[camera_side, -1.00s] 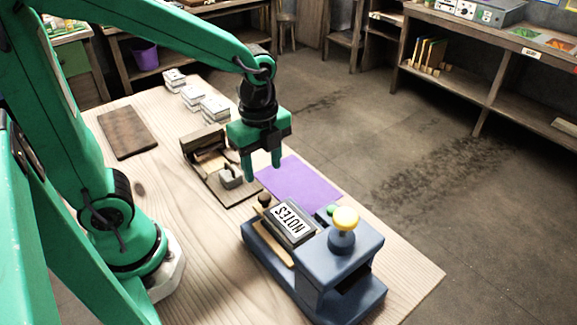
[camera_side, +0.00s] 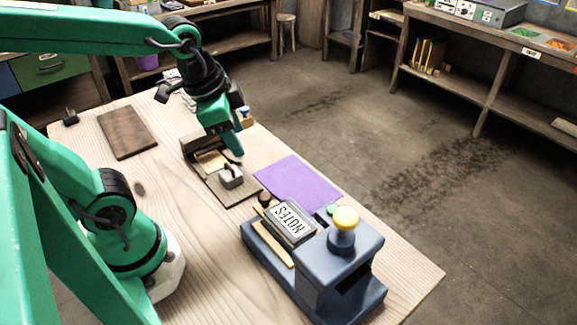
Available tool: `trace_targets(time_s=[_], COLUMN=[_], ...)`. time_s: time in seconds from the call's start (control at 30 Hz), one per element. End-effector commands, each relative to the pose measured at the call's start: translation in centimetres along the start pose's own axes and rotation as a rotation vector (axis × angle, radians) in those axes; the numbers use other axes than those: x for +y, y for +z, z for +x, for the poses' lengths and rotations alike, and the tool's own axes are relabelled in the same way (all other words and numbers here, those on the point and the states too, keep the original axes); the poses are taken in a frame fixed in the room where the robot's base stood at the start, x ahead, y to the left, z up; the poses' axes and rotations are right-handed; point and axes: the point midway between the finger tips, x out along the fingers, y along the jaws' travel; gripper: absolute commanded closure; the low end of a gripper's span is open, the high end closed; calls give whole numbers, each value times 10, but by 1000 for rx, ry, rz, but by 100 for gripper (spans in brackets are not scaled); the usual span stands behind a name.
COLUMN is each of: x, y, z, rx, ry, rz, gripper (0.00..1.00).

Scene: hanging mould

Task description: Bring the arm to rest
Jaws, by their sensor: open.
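My gripper (camera_side: 238,145) hangs over the far part of the wooden table, just above a wooden holder with a small grey block. Its jaws are open and I see nothing between them. The fingers are seen partly edge-on, so the gap between them is hard to make out. My arm reaches in from the upper left, with the wrist tilted. The arm hides most of the white stacks behind it.
A blue machine (camera_side: 340,262) with a yellow knob and a "NOTES" plate stands at the table's front right. A purple sheet (camera_side: 298,183) lies behind it. A brown board (camera_side: 127,132) lies at the left. The wooden holder (camera_side: 235,198) is below my gripper. Bare table lies between.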

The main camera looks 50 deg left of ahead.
Motion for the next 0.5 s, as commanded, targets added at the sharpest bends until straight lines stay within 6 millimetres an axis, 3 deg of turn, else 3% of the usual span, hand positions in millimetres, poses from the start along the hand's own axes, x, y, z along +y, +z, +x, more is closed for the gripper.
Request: trace_targets(time_s=[0.23,0.5], x=[-4,-5], y=[13,19], z=[-22,-29], rx=[106,154], ry=[-51,-61], rz=[-354,-517], gripper=[51,51])
